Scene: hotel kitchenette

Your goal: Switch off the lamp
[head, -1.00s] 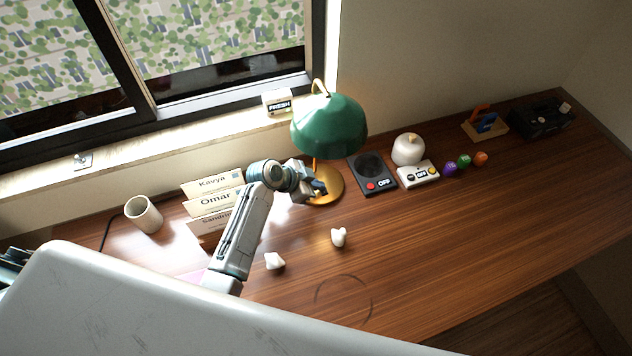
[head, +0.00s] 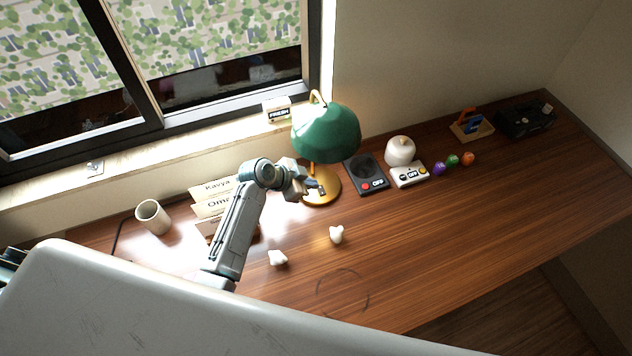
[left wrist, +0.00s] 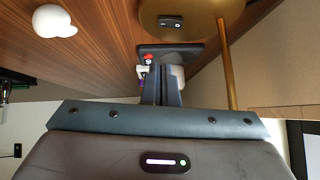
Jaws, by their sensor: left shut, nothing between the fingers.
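The lamp (head: 326,132) has a green shade and a round brass base, and stands upright on the desk below the window. Its brass base (head: 325,198) also shows in the left wrist view (left wrist: 207,12), with a small dark rocker switch (left wrist: 170,21) on it and the brass stem beside it. My left gripper (head: 320,189) is shut and empty at the front of the base, below the shade. In the left wrist view its fingers (left wrist: 163,84) are together, apart from the switch. My right gripper is not in view.
Right of the lamp are a black device with a red button (head: 368,175), a white device marked OFF (head: 409,175) and a round white pot (head: 400,151). Name cards (head: 212,186) and a mug (head: 152,217) stand left. Two white pieces (head: 337,234) lie in front. The right front desk is clear.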

